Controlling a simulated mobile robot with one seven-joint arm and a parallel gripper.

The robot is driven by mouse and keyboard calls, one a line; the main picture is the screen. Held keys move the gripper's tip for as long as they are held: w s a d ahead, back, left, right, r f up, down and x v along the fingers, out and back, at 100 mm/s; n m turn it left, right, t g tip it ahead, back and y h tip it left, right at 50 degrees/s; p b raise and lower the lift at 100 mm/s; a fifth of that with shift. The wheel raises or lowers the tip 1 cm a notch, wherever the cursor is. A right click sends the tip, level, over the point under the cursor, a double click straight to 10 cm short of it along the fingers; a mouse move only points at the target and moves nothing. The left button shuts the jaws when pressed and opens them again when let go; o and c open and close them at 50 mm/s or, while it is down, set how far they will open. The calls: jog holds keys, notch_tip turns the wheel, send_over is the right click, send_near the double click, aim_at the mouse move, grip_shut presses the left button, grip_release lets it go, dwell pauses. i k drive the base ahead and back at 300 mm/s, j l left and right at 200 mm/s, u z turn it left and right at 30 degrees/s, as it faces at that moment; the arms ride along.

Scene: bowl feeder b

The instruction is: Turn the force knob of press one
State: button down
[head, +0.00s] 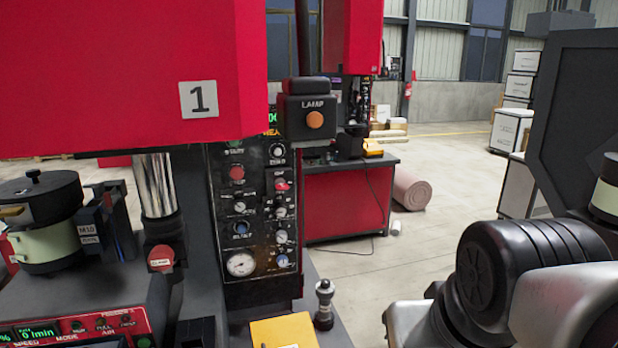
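Press one (110,70) is the large red machine at the left, marked with a white "1" plate (198,99). Its dark control panel (258,215) faces me, with several small knobs in a right-hand column, buttons at the left and a round gauge (241,264) at the bottom. The knob labels are too small to read surely, so I cannot tell which one is the force knob. My arm's dark and grey links show at the lower right, well apart from the panel. My gripper is out of view.
A box marked "LAMP" (307,116) with an orange button juts out at the panel's upper right. A yellow block (283,333) and a small dark knobbed post (324,304) stand on the bench below. A red cabinet (345,203) stands behind. Open floor lies between press and arm.

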aim_at(280, 210)
jog(key=k+j, duration=0.1)
jog(key=k+j+u, duration=0.1)
jog(key=j+u, duration=0.2)
jog(key=k+j+u, duration=0.1)
jog(key=j+u, duration=0.2)
jog(key=u, duration=0.95)
jog(key=z, duration=1.4)
